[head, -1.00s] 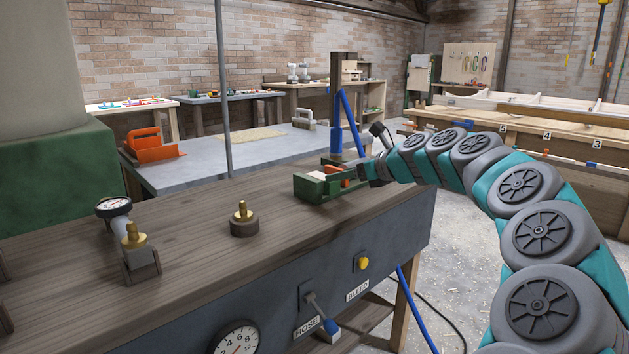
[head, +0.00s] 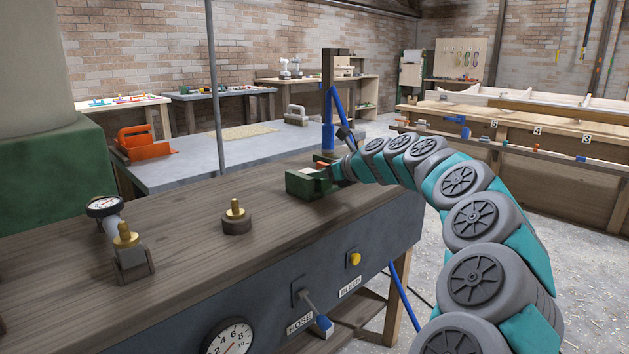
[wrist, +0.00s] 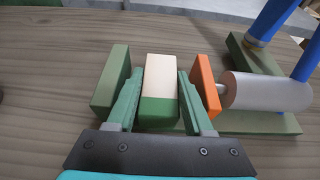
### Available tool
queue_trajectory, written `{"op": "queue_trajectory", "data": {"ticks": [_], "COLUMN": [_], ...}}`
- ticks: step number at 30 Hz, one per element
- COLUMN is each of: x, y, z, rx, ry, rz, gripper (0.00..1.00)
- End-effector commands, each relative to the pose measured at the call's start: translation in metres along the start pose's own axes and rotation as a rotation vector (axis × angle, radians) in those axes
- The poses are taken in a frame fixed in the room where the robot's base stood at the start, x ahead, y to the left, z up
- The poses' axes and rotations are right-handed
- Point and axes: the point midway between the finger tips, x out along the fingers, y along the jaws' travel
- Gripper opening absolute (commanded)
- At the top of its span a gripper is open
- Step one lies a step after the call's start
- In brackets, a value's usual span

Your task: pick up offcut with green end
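The offcut, a pale wood block with a green end (wrist: 159,92), lies in a green clamp fixture (head: 306,183) on the bench. In the wrist view its green end faces me. My gripper (wrist: 160,88) has its two teal fingers on either side of the block, with narrow gaps, so it looks open around it. The fixture's green fixed jaw (wrist: 112,82) stands left of the left finger. The orange jaw pad (wrist: 206,84) on a grey cylinder stands right of the right finger, apart from the block.
A dark post with blue hoses (head: 328,110) rises behind the fixture. A lever (head: 315,312) and a yellow knob (head: 354,259) are on the bench front.

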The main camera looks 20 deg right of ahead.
Motion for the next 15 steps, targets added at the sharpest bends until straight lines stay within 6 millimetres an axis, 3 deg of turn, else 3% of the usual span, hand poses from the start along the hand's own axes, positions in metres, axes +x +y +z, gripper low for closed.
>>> {"op": "queue_trajectory", "data": {"ticks": [2,13,15], "x": [-0.0001,-0.0002,-0.0002], "y": [-0.0001,-0.0003,-0.0003], "z": [0.0000,-0.0001,0.0000], "rx": [0.000,0.000,0.000], "ry": [0.000,0.000,0.000], "rz": [0.000,0.000,0.000], "gripper": [0.41,0.00,0.00]}}
